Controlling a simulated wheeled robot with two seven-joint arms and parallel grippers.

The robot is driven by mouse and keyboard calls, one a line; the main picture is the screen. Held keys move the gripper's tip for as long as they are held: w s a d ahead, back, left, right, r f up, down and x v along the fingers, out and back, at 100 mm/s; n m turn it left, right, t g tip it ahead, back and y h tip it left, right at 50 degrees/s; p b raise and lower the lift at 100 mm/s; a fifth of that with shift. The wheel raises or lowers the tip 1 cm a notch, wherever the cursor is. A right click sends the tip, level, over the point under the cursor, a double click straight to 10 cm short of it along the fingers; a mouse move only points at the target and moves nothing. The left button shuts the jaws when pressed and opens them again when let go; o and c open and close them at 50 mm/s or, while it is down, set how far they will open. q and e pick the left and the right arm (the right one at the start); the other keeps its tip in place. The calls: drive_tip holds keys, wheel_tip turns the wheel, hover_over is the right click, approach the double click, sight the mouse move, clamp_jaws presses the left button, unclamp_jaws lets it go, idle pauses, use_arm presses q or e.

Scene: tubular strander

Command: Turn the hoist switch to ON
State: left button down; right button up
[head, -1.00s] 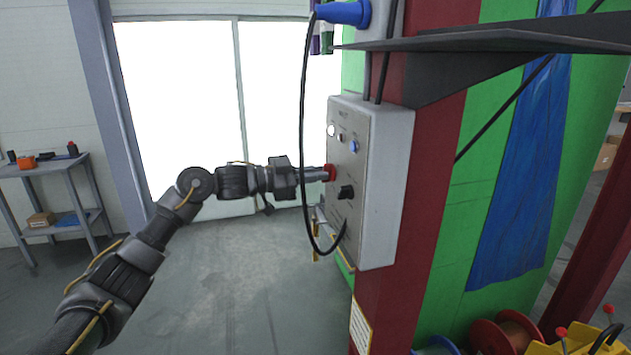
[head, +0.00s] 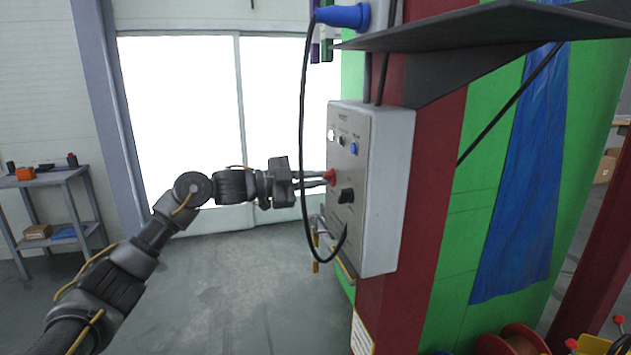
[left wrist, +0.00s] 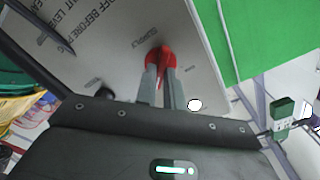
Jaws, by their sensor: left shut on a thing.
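The grey control box (head: 391,190) is fixed to the dark red column, with its panel facing left. A red switch handle (head: 331,177) is on the panel; it also shows in the left wrist view (left wrist: 160,54). My left gripper (head: 328,178) reaches it from the left, its two fingers closed on opposite sides of the red handle, as the left wrist view (left wrist: 160,77) shows. The fingers hide part of the handle, and I cannot read its position. A black knob (head: 346,196) is just below. A white lamp (head: 331,134) and a blue button (head: 354,149) are above. My right gripper is not in view.
A black cable (head: 303,130) hangs from a blue plug (head: 342,15) and loops close to my left gripper. A dark shelf plate (head: 470,28) juts out above the box. A grey side table (head: 50,180) stands far left. The floor between is clear.

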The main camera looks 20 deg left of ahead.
use_arm(q)
drive_tip(key=c, duration=1.5)
unclamp_jaws()
drive_tip(key=shift+w, duration=0.1)
drive_tip(key=b+v, duration=0.3)
drive_tip(key=v, duration=0.8)
drive_tip(key=shift+b, duration=0.4)
